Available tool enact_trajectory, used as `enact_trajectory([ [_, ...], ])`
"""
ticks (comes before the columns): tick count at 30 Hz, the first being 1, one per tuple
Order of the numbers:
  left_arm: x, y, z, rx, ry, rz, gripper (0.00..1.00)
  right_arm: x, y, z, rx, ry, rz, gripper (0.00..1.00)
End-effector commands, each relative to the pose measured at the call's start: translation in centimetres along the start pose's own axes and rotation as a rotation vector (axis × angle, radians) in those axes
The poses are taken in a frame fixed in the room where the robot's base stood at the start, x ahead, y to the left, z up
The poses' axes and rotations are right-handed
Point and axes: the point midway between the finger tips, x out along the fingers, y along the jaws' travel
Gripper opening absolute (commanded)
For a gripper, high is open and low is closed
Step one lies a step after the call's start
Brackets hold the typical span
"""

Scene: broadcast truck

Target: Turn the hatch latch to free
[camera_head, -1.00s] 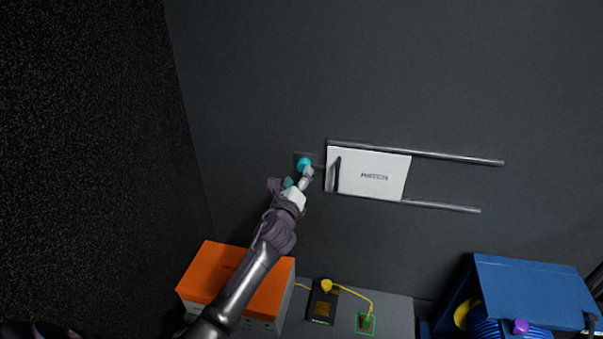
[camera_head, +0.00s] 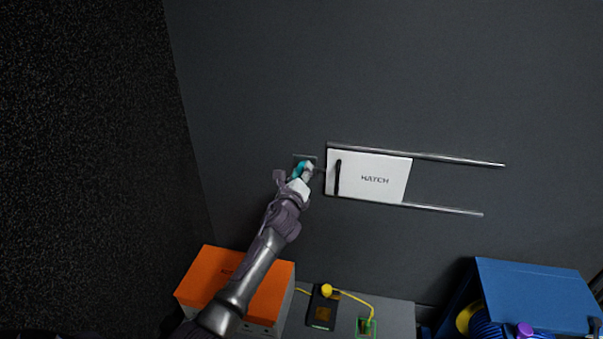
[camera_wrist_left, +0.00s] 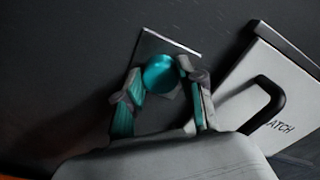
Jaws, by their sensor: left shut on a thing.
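The hatch latch is a round teal knob (camera_head: 298,168) on a small square plate (camera_head: 312,158), fixed to the dark wall just left of the hatch. In the left wrist view the knob (camera_wrist_left: 160,73) shows its rounded front, with the plate (camera_wrist_left: 165,42) behind it. My left gripper (camera_head: 304,172) is at the knob, shut on it, with one finger on either side in the left wrist view (camera_wrist_left: 162,80). The white hatch panel (camera_head: 385,178), marked HATCH, has a dark upright handle (camera_head: 338,177) near its left edge. My right gripper is not in view.
The hatch sits between two metal rails (camera_head: 455,159). Below are an orange-topped box (camera_head: 210,275), a grey surface (camera_head: 392,312) with a yellow knob-like piece (camera_head: 326,290) and yellow cable, and an open blue case (camera_head: 535,293). The wall above is clear.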

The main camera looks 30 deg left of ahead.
Motion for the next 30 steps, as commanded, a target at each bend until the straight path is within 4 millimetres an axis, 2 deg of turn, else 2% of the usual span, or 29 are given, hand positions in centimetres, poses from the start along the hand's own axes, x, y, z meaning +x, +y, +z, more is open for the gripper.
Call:
enact_trajectory([
  [8, -0.02, 0.04, -0.04, -0.025, 0.000, 0.001, 0.04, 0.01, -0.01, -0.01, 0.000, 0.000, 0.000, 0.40],
  [14, -0.03, 0.07, -0.05, -0.113, 0.000, 0.001, 0.04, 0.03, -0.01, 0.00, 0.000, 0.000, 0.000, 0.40],
  [30, -0.04, 0.18, -0.15, -0.596, 0.001, 0.002, 0.04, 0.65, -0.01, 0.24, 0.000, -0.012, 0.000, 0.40],
])
